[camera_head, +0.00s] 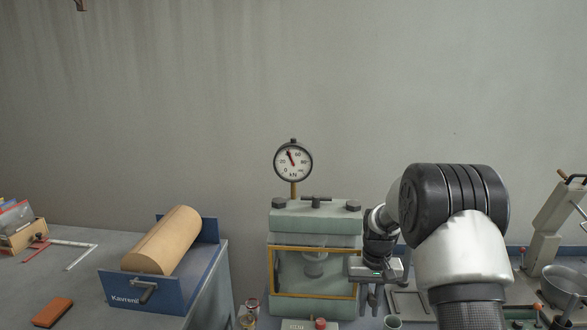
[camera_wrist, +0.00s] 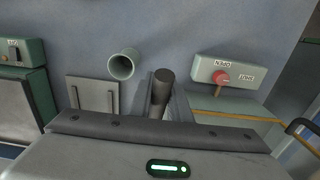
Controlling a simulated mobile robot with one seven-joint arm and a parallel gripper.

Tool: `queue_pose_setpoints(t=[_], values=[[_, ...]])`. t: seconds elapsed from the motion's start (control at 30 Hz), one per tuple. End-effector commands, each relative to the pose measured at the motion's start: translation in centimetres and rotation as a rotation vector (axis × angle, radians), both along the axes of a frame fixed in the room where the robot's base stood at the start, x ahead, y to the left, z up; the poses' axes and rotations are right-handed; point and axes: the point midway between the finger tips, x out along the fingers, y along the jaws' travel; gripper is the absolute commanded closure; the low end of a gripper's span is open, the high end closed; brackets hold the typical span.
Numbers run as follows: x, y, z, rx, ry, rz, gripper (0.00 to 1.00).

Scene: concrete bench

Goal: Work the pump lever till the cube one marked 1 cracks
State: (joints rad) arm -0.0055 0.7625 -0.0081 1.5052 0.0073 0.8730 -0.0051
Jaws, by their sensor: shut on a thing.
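The pump lever (camera_wrist: 162,88) shows in the wrist view as a dark round grip. My gripper (camera_wrist: 161,105) is shut on it. In the head view my gripper (camera_head: 374,298) hangs just right of the green press (camera_head: 315,222), its fingertips small and partly lost against the bench. The round gauge (camera_head: 293,160) on the press has its red needle pointing up and slightly left, between 20 and 60. A round plate (camera_head: 315,266) shows behind the yellow-framed window of the press. I cannot make out the cube marked 1.
A red knob (camera_wrist: 222,78) sits on a labelled block beside the lever. A green cup (camera_wrist: 122,65) stands near the lever. A blue stand with a tan roll (camera_head: 165,240) and an orange block (camera_head: 53,311) lie left. A metal bowl (camera_head: 563,284) is at far right.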

Motion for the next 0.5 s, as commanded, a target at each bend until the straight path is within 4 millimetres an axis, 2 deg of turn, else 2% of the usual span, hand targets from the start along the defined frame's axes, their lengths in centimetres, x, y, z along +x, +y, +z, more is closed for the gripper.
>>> queue_pose_setpoints(t=[0.03, 0.27, 0.5], values=[[-0.3, 0.0, -0.7, 0.0, 0.005, 0.0, 1.0], [-0.6, 0.0, -1.5, 0.0, 0.007, 0.0, 1.0], [-1.2, 0.0, -3.8, 0.0, 0.007, 0.0, 1.0]])
